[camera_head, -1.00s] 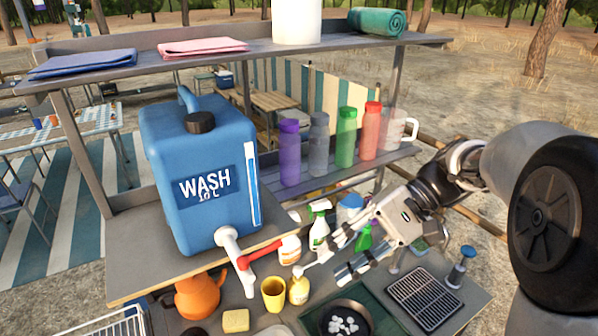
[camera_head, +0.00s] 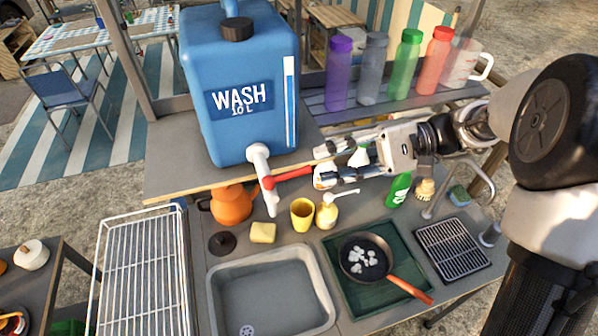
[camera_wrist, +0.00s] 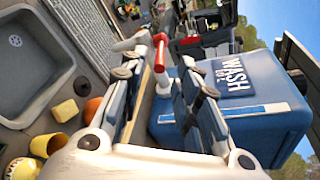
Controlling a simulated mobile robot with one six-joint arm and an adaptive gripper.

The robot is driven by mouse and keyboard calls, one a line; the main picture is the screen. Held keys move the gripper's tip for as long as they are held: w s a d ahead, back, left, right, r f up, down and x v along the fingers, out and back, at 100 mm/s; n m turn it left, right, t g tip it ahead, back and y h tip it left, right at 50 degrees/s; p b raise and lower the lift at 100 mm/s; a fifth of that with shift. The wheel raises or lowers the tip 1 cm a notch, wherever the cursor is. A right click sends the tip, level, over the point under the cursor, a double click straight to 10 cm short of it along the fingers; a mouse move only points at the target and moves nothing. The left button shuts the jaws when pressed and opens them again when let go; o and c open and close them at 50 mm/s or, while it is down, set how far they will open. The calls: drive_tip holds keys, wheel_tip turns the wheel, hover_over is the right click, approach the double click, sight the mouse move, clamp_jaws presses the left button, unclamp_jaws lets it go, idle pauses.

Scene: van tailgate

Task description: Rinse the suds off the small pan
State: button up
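The small dark pan (camera_head: 377,247) with an orange handle (camera_head: 408,290) sits on a green mat (camera_head: 340,290) on the counter. White suds (camera_head: 364,260) lie in clumps inside it. The blue WASH container (camera_head: 225,120) stands on a raised shelf. Its white tap (camera_head: 260,165) hangs over the shelf edge and has a red lever (camera_head: 287,174) pointing right. My gripper (camera_head: 318,166) is open and empty, just right of the lever. In the wrist view the lever (camera_wrist: 160,52) shows between the spread fingers, ahead of the tips. No water stream is visible.
A grey sink (camera_head: 213,295) lies left of the pan, with a white wire rack (camera_head: 140,275) further left. A yellow cup (camera_head: 303,214), a soap pump bottle (camera_head: 327,215), a sponge (camera_head: 263,232) and an orange kettle (camera_head: 232,206) crowd the counter below the tap.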

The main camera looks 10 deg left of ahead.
sight(299, 170)
drive_tip(key=x, duration=0.6)
drive_tip(key=shift+s+a, duration=0.1)
drive_tip(key=shift+a, duration=0.1)
clamp_jaws()
idle(0.6)
